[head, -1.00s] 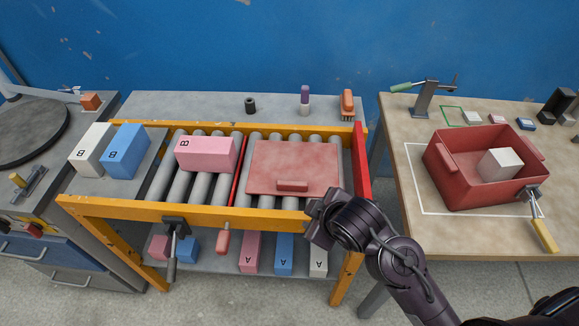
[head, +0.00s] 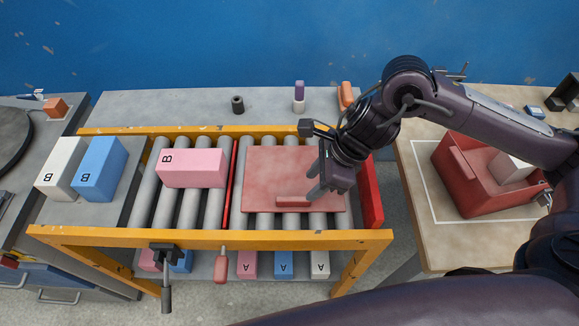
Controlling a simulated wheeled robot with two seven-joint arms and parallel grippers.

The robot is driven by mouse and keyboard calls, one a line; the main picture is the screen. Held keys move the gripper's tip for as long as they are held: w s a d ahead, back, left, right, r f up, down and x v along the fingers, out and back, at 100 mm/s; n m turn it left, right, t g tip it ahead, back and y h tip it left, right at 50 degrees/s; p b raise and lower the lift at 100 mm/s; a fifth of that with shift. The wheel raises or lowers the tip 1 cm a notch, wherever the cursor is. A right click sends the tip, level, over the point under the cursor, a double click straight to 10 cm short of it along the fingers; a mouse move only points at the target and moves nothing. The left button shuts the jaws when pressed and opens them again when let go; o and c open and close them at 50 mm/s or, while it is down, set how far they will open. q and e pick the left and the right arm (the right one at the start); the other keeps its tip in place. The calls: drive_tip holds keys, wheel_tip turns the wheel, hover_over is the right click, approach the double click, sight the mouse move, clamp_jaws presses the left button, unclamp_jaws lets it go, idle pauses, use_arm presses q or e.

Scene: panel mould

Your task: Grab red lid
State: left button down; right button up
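The red lid (head: 265,170) is a flat, pinkish-red plate. It lies on the right part of the roller conveyor, with a red bar handle (head: 293,202) near its front edge. My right gripper (head: 312,194) is over the lid's right part, fingers pointing down at the right end of the handle. Its fingers look parted, with nothing held between them. I cannot tell whether they touch the handle. My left gripper is not in view.
A pink block (head: 192,168) lies on the rollers left of a red divider (head: 230,185). White (head: 60,168) and blue (head: 97,168) blocks stand on the left. A red open box (head: 480,200) with a white block is on the right table. A yellow frame (head: 210,238) edges the conveyor.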

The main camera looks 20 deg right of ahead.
sight(300, 198)
drive_tip(key=shift+d, duration=0.45)
drive_tip(key=shift+a+f, duration=0.1)
drive_tip(key=shift+f, duration=0.25)
drive_tip(key=p+x, duration=0.1)
drive_tip(key=x, duration=0.2)
drive_tip(key=a+x, duration=0.1)
drive_tip(key=x, duration=0.2)
drive_tip(key=shift+s+p, duration=0.1)
drive_tip(key=shift+p, duration=0.3)
drive_tip(key=shift+a+f, duration=0.1)
drive_tip(key=shift+f, duration=0.15)
clamp_jaws()
